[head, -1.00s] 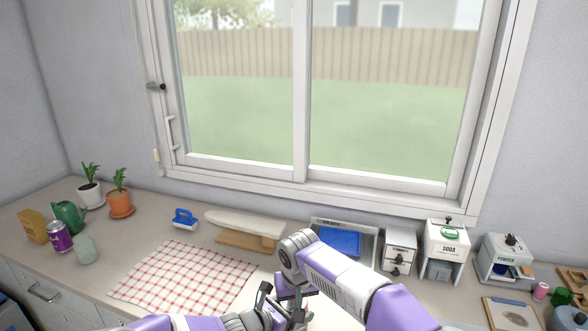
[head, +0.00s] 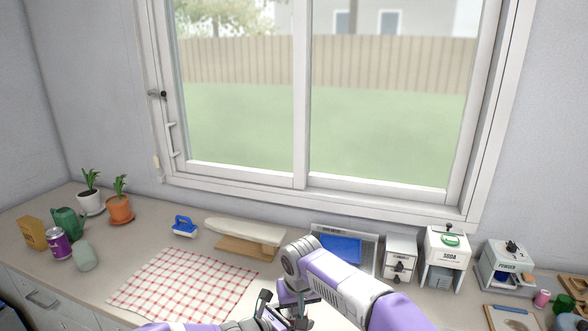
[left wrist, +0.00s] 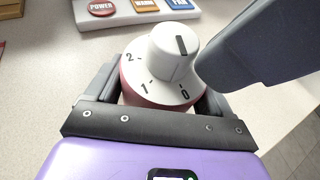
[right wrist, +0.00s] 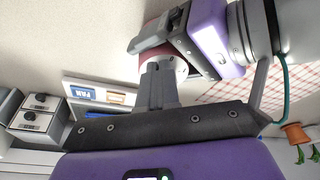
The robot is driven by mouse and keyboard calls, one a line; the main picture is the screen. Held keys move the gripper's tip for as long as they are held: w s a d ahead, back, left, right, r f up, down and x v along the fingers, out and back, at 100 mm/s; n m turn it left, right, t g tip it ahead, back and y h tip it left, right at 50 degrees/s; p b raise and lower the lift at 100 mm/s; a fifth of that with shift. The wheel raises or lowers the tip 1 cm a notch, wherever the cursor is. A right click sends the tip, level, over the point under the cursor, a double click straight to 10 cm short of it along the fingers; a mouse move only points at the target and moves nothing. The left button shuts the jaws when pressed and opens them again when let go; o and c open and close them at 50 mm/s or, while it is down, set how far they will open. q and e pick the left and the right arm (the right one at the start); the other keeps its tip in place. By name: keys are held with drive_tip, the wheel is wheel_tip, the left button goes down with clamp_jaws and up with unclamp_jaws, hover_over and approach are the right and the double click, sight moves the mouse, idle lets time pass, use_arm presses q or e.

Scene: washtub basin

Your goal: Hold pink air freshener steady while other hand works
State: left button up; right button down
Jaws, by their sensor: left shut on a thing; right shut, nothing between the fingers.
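The pink air freshener (left wrist: 150,98) has a white dial knob on top (left wrist: 175,48), marked 0, 1 and 2. My left gripper (left wrist: 155,92) is shut around its pink body. In the right wrist view, part of the pink body (right wrist: 151,55) shows beside the left gripper. My right gripper (right wrist: 158,85) has its fingers shut with nothing between them, close to the dial. In the left wrist view, a grey finger of the right gripper (left wrist: 265,45) overlaps the dial's right edge; whether they touch I cannot tell. In the head view, the arms hide the air freshener.
A white panel with POWER, WARM and FAN labels (left wrist: 135,14) lies just beyond the air freshener. A red checked cloth (head: 180,285), small ironing board (head: 245,232) and blue-handled brush (head: 184,226) lie on the counter. Soda (head: 447,262) and powder (head: 506,268) dispensers stand right.

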use_arm(q)
drive_tip(key=shift+f, duration=0.1)
use_arm(e)
drive_tip(key=shift+w+d, duration=0.2)
drive_tip(key=shift+d, duration=0.1)
drive_tip(key=shift+s+r, duration=0.1)
drive_tip(key=shift+w+v, duration=0.2)
drive_tip(key=shift+v, duration=1.25)
drive_tip(key=shift+w+v, duration=0.15)
drive_tip(key=shift+v, duration=1.35)
drive_tip(key=shift+a+r, duration=0.15)
drive_tip(key=shift+s+a+x, duration=0.1)
drive_tip(key=shift+s+x, duration=0.1)
drive_tip(key=shift+x, duration=0.8)
drive_tip(key=shift+s+a+x, duration=0.15)
drive_tip(key=shift+s+x, duration=0.05)
drive_tip(key=shift+x, duration=0.85)
drive_tip(key=shift+s+a+x, duration=0.1)
drive_tip(key=shift+s+x, duration=0.1)
drive_tip(key=shift+x, duration=0.8)
